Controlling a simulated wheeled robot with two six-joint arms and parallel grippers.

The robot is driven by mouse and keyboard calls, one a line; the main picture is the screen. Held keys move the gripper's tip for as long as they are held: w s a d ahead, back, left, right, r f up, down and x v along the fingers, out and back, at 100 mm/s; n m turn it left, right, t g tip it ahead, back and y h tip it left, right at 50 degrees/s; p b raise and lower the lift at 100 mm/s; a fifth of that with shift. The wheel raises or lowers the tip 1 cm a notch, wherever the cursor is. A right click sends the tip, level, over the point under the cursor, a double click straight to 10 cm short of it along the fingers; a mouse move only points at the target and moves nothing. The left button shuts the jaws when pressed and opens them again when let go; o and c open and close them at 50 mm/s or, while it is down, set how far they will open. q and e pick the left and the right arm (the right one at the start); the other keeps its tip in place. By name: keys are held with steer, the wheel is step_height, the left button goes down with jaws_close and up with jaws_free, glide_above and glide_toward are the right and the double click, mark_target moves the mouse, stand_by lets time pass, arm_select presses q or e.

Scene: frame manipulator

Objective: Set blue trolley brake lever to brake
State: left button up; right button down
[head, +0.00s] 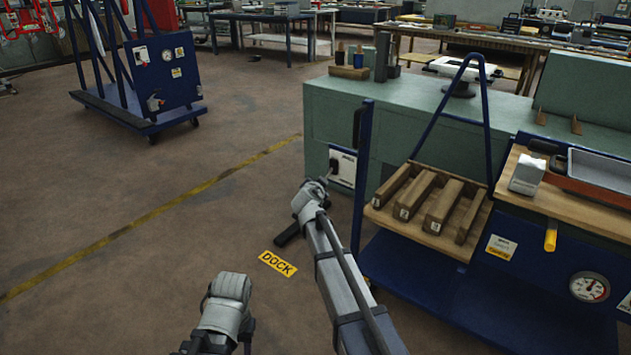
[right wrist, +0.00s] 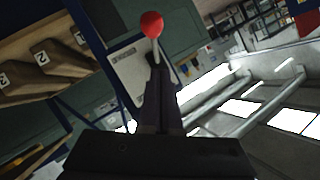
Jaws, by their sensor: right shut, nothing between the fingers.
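The near blue trolley (head: 440,300) stands at the right in the head view, with blue posts and a wooden shelf. A white label plate (head: 343,167) is at its left side, and it also shows in the right wrist view (right wrist: 128,70). In the right wrist view a lever with a red ball knob (right wrist: 152,24) rises in front of the plate. My right gripper (right wrist: 160,68) is shut and empty, its tips just below the knob; I cannot tell whether they touch the lever. The knob cannot be made out in the head view. My left arm shows at bottom centre, its fingers out of sight.
A wooden rack (head: 431,212) holds several numbered blocks on the trolley. A gauge (head: 590,287) and yellow handle (head: 551,237) are at right. A green cabinet (head: 330,115) stands behind. Another blue trolley (head: 150,85) is at back left.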

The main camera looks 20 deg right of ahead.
arm_select(q)
steer(key=shift+a+r, duration=0.3)
steer(key=shift+r, duration=0.2)
arm_select(e)
steer(key=s+a, duration=0.4)
steer(key=s, duration=0.5)
steer(key=shift+s+a+r, duration=0.35)
steer(key=shift+r, duration=0.1)
steer(key=s+a+f+n+g+y, duration=0.2)
steer(key=s+a+f+n+g, duration=0.25)
steer(key=s, duration=0.55)
steer(key=s+a+f+n+g+y, duration=0.1)
steer(key=s+a+f+n+g, duration=0.4)
steer(key=s, duration=0.6)
steer(key=s+a+f+n+g+y, duration=0.2)
steer(key=s+a+f+n+g, duration=0.25)
steer(key=s, duration=0.55)
arm_select(q)
step_height(320, 180, up, 33)
steer(key=p, duration=3.3)
steer(key=shift+d, duration=0.15)
arm_select(e)
step_height(320, 180, up, 33)
steer(key=s+n+t, duration=0.1)
steer(key=n, duration=0.1)
steer(key=shift+a+f, duration=0.2)
steer(key=shift+a, duration=0.2)
